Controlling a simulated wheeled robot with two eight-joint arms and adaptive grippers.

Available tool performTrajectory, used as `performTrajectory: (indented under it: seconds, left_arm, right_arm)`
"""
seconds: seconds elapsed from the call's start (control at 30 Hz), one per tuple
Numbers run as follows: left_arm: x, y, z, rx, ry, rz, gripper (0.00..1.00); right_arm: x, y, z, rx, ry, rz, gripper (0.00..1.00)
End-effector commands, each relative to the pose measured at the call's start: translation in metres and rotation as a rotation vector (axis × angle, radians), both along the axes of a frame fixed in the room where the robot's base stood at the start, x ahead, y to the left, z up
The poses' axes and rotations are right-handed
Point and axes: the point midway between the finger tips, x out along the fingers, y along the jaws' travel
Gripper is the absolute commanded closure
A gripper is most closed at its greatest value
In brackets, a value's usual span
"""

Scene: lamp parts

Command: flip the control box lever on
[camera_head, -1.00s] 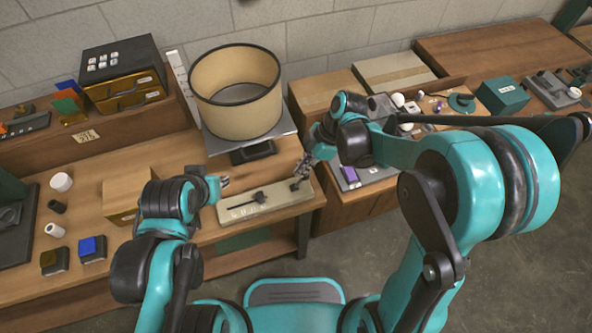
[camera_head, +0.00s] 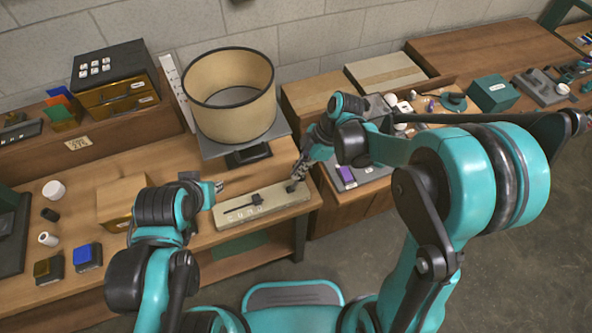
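The control box (camera_head: 270,213) is a long, pale beige block near the front edge of the bench. A dark slider with a slot (camera_head: 242,209) lies on its top, and a small dark knob or lever (camera_head: 292,187) stands near its right end. My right gripper (camera_head: 296,180) points down at that knob, touching it or very close; its fingers are too small and dark to tell whether they are closed on it. My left gripper (camera_head: 217,187) is beside the box's left end, apart from it, with its finger state unclear.
A large tan drum shade (camera_head: 232,110) stands on a grey plate behind the box. A wooden block (camera_head: 115,205) and small parts lie to the left. A lower surface with a tray of loose parts (camera_head: 362,178) is to the right. Open floor lies in front.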

Motion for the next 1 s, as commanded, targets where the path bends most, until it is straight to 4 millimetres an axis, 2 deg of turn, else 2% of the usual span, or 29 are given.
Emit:
performTrajectory:
  seconds: [0.03,0.07,0.17,0.33,0.4,0.63,0.8,1.0]
  left_arm:
    - [0.000,0.000,0.001,0.000,0.000,0.000,0.74]
    - [0.000,0.000,0.003,0.000,0.000,0.000,0.74]
    - [0.000,0.000,0.011,0.000,0.000,0.000,0.74]
    - [0.000,0.000,0.031,0.000,0.000,0.000,0.74]
    - [0.000,0.000,0.031,0.000,0.000,0.000,0.74]
    - [0.000,0.000,0.040,0.000,0.000,0.000,0.74]
    - [0.000,0.000,0.043,0.000,0.000,0.000,0.74]
    - [0.000,0.000,0.043,0.000,0.000,0.000,0.74]
  right_arm:
    - [0.003,-0.011,-0.003,-0.032,-0.007,-0.014,1.00]
    - [0.003,-0.009,-0.001,-0.031,-0.007,-0.013,1.00]
    - [0.004,0.001,0.010,-0.025,-0.007,-0.012,1.00]
    - [0.003,0.029,0.039,-0.009,-0.008,-0.006,1.00]
    - [0.009,0.005,0.042,-0.009,-0.007,-0.017,1.00]
    - [0.020,-0.039,0.059,-0.007,-0.005,-0.011,1.00]
    - [0.025,-0.057,0.065,-0.006,-0.005,-0.010,1.00]
    - [0.026,-0.063,0.067,-0.006,-0.005,-0.006,1.00]
